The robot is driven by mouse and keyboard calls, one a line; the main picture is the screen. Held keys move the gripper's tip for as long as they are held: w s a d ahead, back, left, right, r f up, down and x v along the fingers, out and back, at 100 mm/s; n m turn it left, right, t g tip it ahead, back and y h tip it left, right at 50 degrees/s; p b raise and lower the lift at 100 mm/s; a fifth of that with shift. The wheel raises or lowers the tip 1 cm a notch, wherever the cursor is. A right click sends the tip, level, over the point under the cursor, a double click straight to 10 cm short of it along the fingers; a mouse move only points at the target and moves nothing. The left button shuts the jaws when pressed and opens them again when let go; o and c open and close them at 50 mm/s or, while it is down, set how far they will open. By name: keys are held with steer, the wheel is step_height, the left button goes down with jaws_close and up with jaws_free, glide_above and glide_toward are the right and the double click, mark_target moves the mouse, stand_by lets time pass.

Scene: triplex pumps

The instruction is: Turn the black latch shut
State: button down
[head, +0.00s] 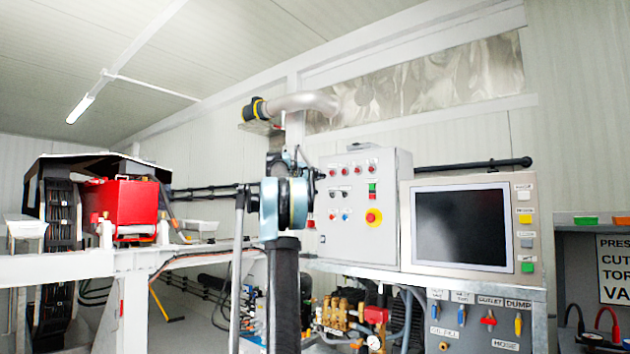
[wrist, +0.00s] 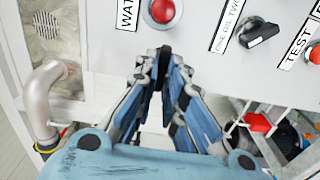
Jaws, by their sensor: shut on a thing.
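My gripper (wrist: 160,62) reaches to the white panel of the control box in the wrist view, its two blue-padded fingers converging at the tips. A small black piece, seemingly the black latch (wrist: 165,52), shows between the fingertips, and the gripper is shut on it. The fingers hide most of it, so its angle cannot be told. In the head view my gripper (head: 314,174) is at the left edge of the grey control box (head: 395,225); the latch cannot be made out there.
A red button (wrist: 162,10) and a black rotary knob (wrist: 260,33) sit on the panel close to the fingers. A curved metal pipe (wrist: 42,90) is at the left. A monitor (head: 461,227) stands right of the box, and a red unit (head: 123,208) is far left.

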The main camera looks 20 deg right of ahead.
steer(key=shift+w+a, duration=0.15)
stand_by(0.4)
steer(key=c, duration=1.7)
jaws_free()
steer(key=shift+w+f, duration=0.1)
steer(key=shift+f, duration=0.05)
steer(key=v, duration=1.2)
